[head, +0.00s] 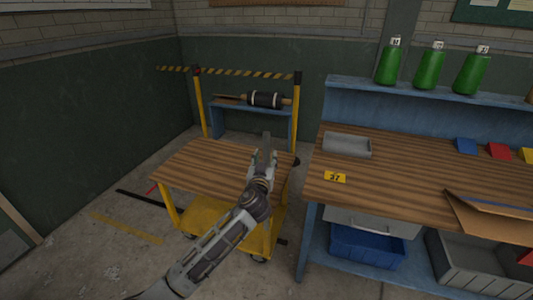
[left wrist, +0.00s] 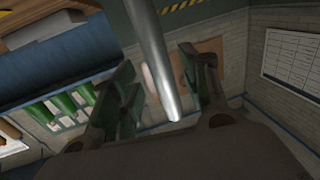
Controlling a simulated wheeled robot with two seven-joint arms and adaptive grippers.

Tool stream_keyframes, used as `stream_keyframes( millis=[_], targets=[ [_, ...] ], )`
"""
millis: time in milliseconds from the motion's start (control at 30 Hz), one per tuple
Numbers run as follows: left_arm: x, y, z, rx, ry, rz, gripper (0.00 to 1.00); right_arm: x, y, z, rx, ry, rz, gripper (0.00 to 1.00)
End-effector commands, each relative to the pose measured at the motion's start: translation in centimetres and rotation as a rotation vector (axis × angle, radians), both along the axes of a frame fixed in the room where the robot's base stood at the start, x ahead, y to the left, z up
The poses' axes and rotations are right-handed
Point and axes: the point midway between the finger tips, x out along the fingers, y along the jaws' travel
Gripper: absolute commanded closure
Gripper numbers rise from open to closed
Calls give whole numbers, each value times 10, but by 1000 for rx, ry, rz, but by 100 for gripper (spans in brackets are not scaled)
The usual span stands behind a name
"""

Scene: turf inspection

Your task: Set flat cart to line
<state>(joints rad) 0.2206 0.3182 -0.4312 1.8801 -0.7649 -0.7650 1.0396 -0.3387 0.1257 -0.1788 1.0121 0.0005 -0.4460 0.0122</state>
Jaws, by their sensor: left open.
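The flat cart (head: 205,165) has a wooden top, yellow legs and a yellow lower deck, and stands left of the workbench. A yellow line (head: 126,229) lies on the floor to its left, apart from the cart; a dark strip (head: 140,198) lies farther back. My left gripper (head: 266,148) is over the right part of the cart top. In the left wrist view its fingers (left wrist: 165,95) are apart, with a shiny metal rod (left wrist: 153,50) between or beyond them; I cannot tell whether they touch it. My right gripper is not in view.
The workbench (head: 400,185) on the right holds a grey tray (head: 347,145) and a number tag (head: 335,177). Green bottles (head: 428,68) stand on its shelf. Yellow posts (head: 297,115) with a striped bar (head: 245,73) stand behind the cart. Floor is open at left.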

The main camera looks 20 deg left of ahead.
Motion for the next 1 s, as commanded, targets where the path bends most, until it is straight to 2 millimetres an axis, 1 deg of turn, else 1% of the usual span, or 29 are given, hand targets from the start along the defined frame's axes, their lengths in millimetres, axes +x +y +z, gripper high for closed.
stream_keyframes(
  millis=[100,300,500,933,1000],
  targets=[
    [11,2,1,1,-1,1,54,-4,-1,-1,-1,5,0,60],
    [27,5,1,1,-2,1,54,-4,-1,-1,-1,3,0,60],
    [37,6,1,0,-1,0,54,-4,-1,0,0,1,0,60],
    [41,7,1,0,-1,0,54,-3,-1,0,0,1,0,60],
    [41,7,1,0,-1,0,63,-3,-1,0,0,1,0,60]
  ],
)
